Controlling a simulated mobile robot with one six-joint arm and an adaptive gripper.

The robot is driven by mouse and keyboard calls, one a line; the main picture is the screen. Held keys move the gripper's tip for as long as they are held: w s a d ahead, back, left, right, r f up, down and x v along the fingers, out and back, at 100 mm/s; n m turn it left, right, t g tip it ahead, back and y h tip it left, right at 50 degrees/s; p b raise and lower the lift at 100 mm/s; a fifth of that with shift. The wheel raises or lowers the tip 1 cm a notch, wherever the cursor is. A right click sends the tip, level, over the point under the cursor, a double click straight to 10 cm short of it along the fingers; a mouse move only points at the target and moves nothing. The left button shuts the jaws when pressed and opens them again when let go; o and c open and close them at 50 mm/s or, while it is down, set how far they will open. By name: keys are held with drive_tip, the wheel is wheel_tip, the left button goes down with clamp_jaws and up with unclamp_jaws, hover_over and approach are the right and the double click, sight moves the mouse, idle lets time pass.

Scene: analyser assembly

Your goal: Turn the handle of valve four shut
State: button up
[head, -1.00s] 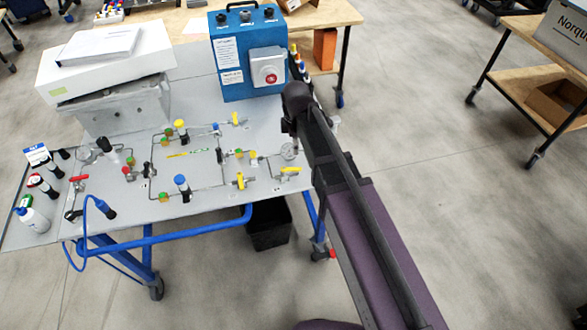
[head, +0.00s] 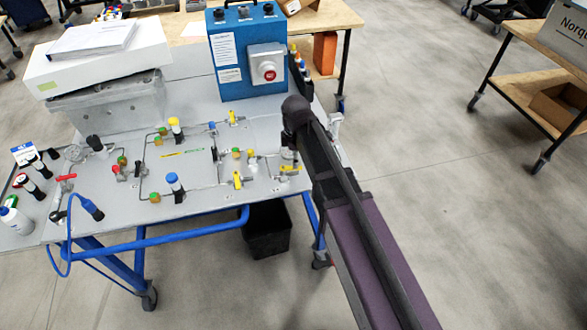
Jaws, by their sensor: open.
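The grey panel (head: 205,194) carries thin pipes and several small valves. Yellow handles show at the back (head: 232,117), at the front middle (head: 238,181) and at the right edge (head: 291,168). A red handle (head: 66,178) is at the left. The number labels are too small to read, so I cannot tell which is valve four. My gripper (head: 288,155) is mostly hidden by my arm. Its small visible part is over the panel's right side, close above the right yellow handle. It is open, and I see nothing held. Contact with the handle cannot be made out.
A blue box (head: 226,82) with a red button stands at the panel's back right. A white box (head: 105,62) with papers sits on a grey block at the back left. Blue- and yellow-capped parts stand up from the panel. Bottles line the left edge.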

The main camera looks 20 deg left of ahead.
sight(291, 168)
drive_tip(key=shift+f+b, duration=1.55)
drive_tip(key=shift+f, duration=0.25)
